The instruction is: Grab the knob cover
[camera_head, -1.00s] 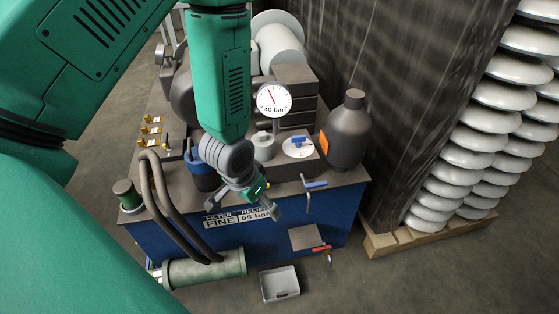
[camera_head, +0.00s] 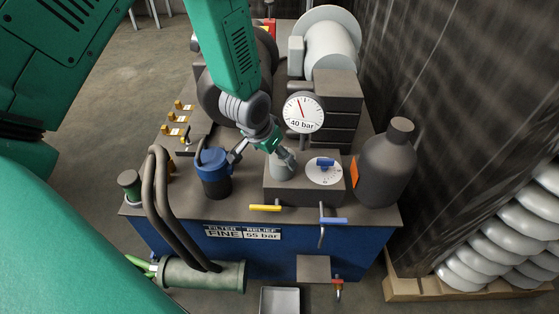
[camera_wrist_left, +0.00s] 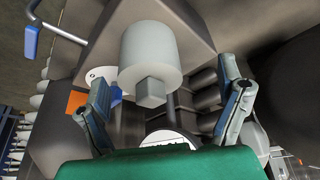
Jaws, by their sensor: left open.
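The knob cover, a light grey cylinder (camera_head: 282,167), stands on the dark block on top of the blue unit, left of the white dial with a blue handle. In the left wrist view the cover (camera_wrist_left: 150,55) shows a small square stub on its end and lies ahead of the fingers, roughly between them. My left gripper (camera_head: 263,158) is open and empty above and beside the cover, one finger in front of the cover's upper part. In the left wrist view its fingers (camera_wrist_left: 167,100) are spread wide. Whether they touch the cover cannot be told. My right gripper is not in view.
A pressure gauge (camera_head: 303,113) stands close behind the cover. The blue-topped canister (camera_head: 213,172) is left of the gripper and the dark bottle (camera_head: 387,165) is to the right. Yellow (camera_head: 265,208) and blue (camera_head: 333,220) lever handles project at the front. Bent hoses (camera_head: 165,205) rise at the left.

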